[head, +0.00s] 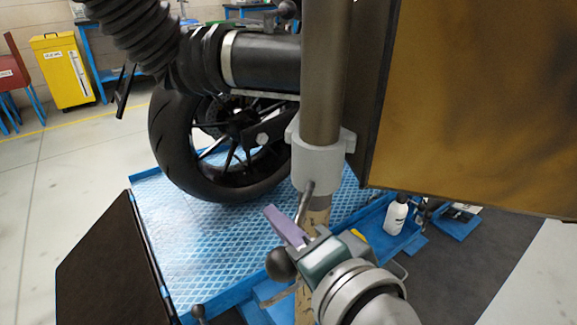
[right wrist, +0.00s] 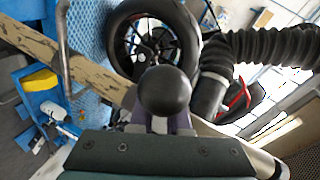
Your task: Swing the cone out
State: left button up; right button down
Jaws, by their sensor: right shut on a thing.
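The black hose end with a pale metal band (head: 265,62), which I take for the cone, lies level in front of the rear wheel (head: 225,150) and runs behind the post (head: 323,75). In the right wrist view the hose end (right wrist: 208,96) hangs right of the wheel. A grey collar (head: 320,165) sits around the post, with a thin bent rod (head: 305,203) below it. My right gripper (head: 288,246) is shut on a black ball knob (right wrist: 165,92). Its purple fingers hide how the knob joins the rod. My left gripper is not in view.
A blue ribbed platform (head: 200,245) lies under the wheel. A large brown panel (head: 470,110) blocks the upper right. A dark panel (head: 110,270) stands at lower left. A white bottle (head: 396,215) stands right of the post. Open floor (head: 60,180) lies at the left.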

jog(key=c, duration=1)
grip_release()
jog(key=shift+s+f, duration=0.1)
jog(key=shift+f, duration=0.1)
jog(key=shift+c, duration=0.2)
jog(key=shift+o, duration=0.7)
jog(key=shift+r, duration=0.1)
jog(key=p+v, duration=0.2)
jog(key=v, duration=0.8)
jog(key=shift+p, duration=0.4)
